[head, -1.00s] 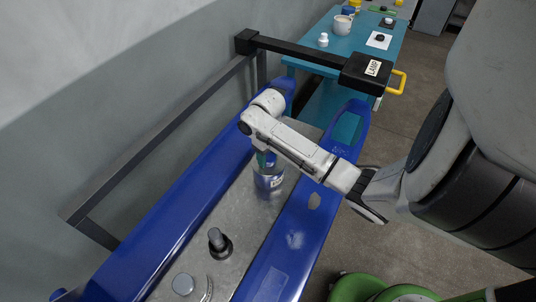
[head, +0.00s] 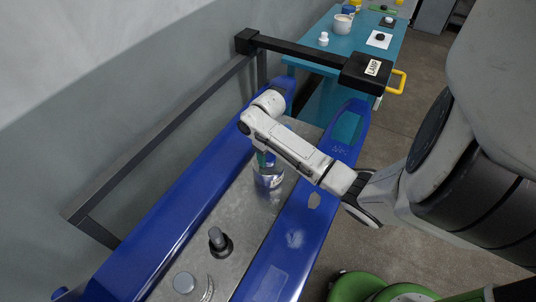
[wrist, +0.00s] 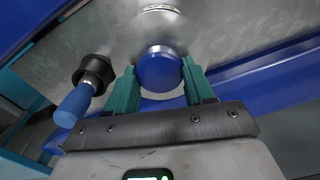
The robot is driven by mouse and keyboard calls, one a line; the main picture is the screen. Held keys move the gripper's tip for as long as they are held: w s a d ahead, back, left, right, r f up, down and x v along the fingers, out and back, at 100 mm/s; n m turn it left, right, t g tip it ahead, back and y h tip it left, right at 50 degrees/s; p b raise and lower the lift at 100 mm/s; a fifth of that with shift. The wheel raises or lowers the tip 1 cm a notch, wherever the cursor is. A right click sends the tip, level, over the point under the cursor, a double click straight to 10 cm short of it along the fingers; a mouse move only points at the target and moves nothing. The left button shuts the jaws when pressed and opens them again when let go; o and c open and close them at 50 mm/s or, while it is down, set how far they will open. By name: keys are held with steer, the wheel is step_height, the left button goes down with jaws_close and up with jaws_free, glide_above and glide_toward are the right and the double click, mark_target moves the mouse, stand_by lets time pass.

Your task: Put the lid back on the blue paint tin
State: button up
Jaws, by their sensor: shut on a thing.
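In the wrist view, my gripper (wrist: 159,68) has its two teal fingers on either side of a round blue piece (wrist: 159,72) and is shut on it. In the head view, a shiny, bluish cylinder (head: 268,178) is under my arm's end, over the grey bench top (head: 235,205). My wrist hides its upper part, and I cannot tell whether it touches the bench.
A dark upright peg with a wider collar (head: 220,241) stands on the bench. Blue raised rails (head: 180,205) run along both sides. A black bar labelled LAMP (head: 368,72) crosses the far end. A teal table (head: 365,40) with small items stands beyond.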

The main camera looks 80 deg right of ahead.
stand_by(0.3)
steer(key=o, duration=1.1)
steer(key=shift+o, duration=0.6)
steer(key=shift+o, duration=1.2)
steer(key=shift+r, duration=0.1)
steer(key=shift+r, duration=3.4)
